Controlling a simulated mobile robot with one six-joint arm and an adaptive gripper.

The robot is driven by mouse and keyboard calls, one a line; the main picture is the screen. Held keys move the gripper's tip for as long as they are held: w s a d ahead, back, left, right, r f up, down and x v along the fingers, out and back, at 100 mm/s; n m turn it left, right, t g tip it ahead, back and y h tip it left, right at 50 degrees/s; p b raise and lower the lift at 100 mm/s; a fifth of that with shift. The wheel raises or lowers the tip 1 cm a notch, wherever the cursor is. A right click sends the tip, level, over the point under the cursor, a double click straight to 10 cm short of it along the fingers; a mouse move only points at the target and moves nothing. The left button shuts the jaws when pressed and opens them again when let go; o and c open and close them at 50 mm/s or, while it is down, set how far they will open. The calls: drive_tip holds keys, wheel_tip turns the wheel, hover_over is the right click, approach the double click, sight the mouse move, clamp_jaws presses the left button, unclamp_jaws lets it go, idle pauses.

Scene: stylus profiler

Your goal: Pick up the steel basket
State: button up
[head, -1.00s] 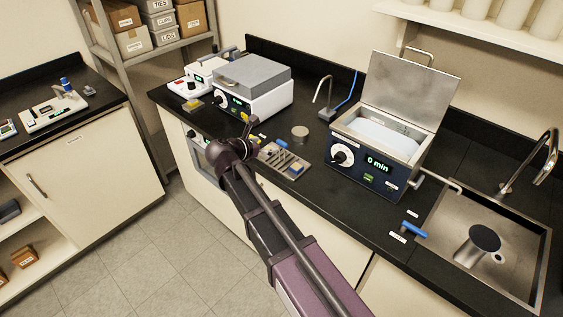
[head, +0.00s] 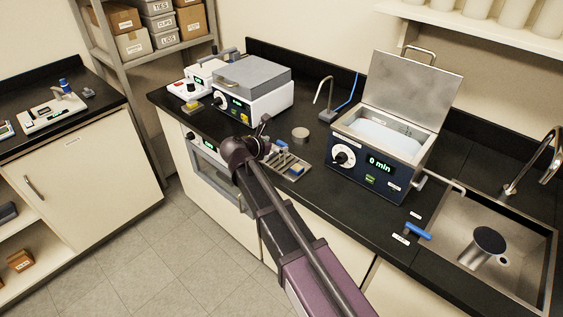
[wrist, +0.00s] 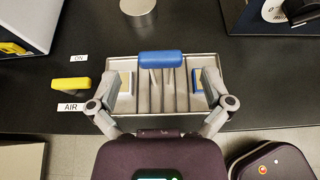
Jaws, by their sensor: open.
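The steel basket (head: 291,166) is a shallow metal tray with slots and a blue handle bar (wrist: 160,58) along its far side. It rests on the black bench and also shows in the wrist view (wrist: 180,90). The handle lies beyond the fingertips in the picture. I cannot tell whether the fingers touch the basket. In the head view my gripper (head: 264,135) is partly hidden by my wrist.
A round metal can (head: 300,134) stands behind the basket. To the right is a blue bath (head: 368,168) with its lid raised, then a sink (head: 520,235). A grey-lidded machine (head: 252,85) stands left. A yellow bar (wrist: 71,84) lies left of the basket.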

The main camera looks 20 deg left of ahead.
drive_tip(key=shift+b+x, duration=0.4)
drive_tip(key=shift+x, duration=1.1)
drive_tip(key=shift+s, duration=0.1)
drive_tip(key=c, duration=1.3)
drive_tip(key=shift+c, duration=0.2)
drive_tip(key=shift+r, duration=0.25)
drive_tip(key=shift+r+p, duration=1.65)
drive_tip(key=shift+p, duration=0.25)
drive_tip(key=s+a, duration=0.3)
drive_tip(key=s, duration=0.4)
drive_tip(key=s+a+r+p, duration=0.1)
drive_tip(key=s+a, duration=0.3)
drive_tip(key=s, duration=0.3)
drive_tip(key=shift+s, duration=0.2)
drive_tip(key=shift+r, duration=0.1)
